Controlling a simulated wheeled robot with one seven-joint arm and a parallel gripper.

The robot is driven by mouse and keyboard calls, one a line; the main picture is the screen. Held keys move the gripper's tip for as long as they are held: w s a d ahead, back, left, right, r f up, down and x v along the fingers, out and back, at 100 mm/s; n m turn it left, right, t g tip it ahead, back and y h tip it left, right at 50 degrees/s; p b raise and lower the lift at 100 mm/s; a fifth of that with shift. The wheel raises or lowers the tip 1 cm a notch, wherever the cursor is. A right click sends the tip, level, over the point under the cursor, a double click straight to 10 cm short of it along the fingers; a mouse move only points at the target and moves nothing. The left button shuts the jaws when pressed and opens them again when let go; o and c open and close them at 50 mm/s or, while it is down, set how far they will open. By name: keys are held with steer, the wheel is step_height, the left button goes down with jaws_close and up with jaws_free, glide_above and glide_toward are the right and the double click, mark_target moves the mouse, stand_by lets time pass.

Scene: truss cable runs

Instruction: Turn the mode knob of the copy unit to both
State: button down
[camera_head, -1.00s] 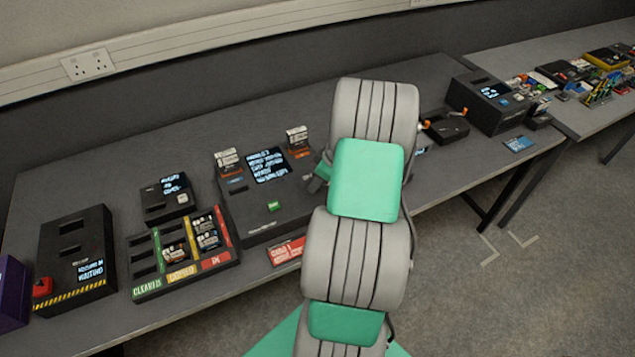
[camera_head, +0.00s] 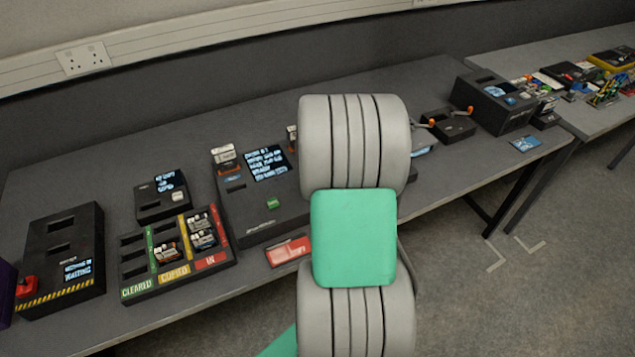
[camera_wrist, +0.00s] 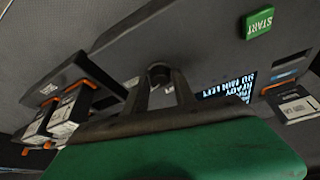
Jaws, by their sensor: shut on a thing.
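The copy unit (camera_head: 240,225) is the dark box in the middle of the bench, with a lit text screen (camera_head: 266,163) and a green button (camera_head: 273,203). My arm covers its right part, and the knob is hidden there. In the wrist view the dark round mode knob (camera_wrist: 159,70) stands on the unit's top face, and my gripper (camera_wrist: 163,78) is shut on it, one finger on each side. The knob's pointer and mode labels cannot be read. The unit's screen (camera_wrist: 228,90) shows partly behind a finger, and the green START button (camera_wrist: 258,21) is at the upper right.
Upright cards with orange parts stand in the unit near my gripper, at left (camera_wrist: 82,80) and right (camera_wrist: 298,106) in the wrist view. A sorting tray (camera_head: 143,287) and a red label card (camera_head: 288,250) lie left of my arm. A box with orange-tipped levers (camera_head: 448,124) stands to the right.

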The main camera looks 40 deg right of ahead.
steer(key=m+g+b, duration=0.1)
steer(key=m, duration=0.2)
steer(key=m+h+b, duration=0.1)
steer(key=m, duration=0.1)
steer(key=shift+w+a+m+g+h, duration=0.15)
steer(key=shift+m+g+h, duration=0.15)
steer(key=shift+m+g, duration=0.1)
stand_by(0.3)
steer(key=c, duration=1)
jaws_free()
steer(key=shift+c, duration=0.2)
steer(key=b+v, duration=0.1)
steer(key=v, duration=0.6)
steer(key=shift+r, duration=0.35)
steer(key=shift+a, duration=0.1)
